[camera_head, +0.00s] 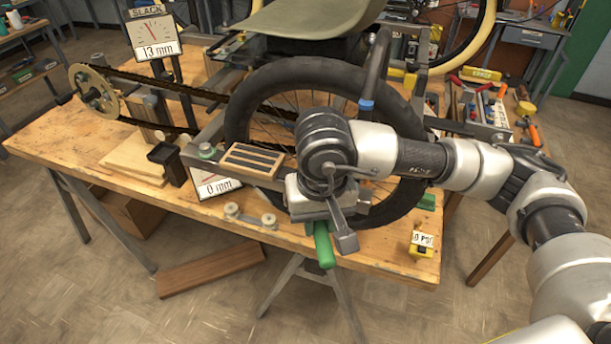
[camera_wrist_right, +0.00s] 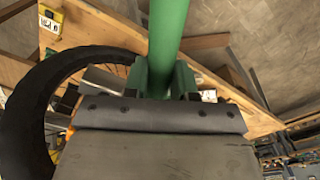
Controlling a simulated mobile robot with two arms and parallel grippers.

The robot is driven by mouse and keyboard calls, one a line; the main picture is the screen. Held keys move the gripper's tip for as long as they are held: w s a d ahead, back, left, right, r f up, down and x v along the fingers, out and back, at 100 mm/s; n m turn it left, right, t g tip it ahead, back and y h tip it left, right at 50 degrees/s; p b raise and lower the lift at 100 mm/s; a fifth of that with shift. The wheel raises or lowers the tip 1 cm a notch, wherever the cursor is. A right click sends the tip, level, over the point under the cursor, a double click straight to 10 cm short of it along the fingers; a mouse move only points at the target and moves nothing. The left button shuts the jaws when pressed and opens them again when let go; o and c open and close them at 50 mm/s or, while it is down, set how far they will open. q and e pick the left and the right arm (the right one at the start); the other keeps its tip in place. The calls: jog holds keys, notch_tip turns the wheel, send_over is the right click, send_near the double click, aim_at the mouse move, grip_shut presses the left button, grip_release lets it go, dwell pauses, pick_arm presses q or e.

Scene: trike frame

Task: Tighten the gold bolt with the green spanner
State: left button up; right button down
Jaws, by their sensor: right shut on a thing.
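The green spanner (camera_head: 323,246) shows as a green handle sticking out below my right gripper (camera_head: 321,220), over the front edge of the workbench. In the right wrist view the green spanner (camera_wrist_right: 168,40) runs up between the two fingers of my right gripper (camera_wrist_right: 160,85), which is shut on it. The spanner's jaw end is hidden by the gripper and wrist. I cannot make out the gold bolt in either view; my right arm covers part of the wheel (camera_head: 258,84) and frame there. My left gripper is not in view.
The wooden workbench (camera_head: 62,137) carries the trike frame, chain (camera_head: 190,92) and sprocket (camera_head: 92,93). One gauge (camera_head: 153,40) reads 13 mm, another (camera_head: 217,186) 0 mm. A tool tray (camera_head: 484,108) lies at the right.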

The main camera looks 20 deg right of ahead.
jog(key=shift+r, duration=1.55)
jog(key=shift+r+p, duration=0.5)
jog(key=shift+r, duration=1.4)
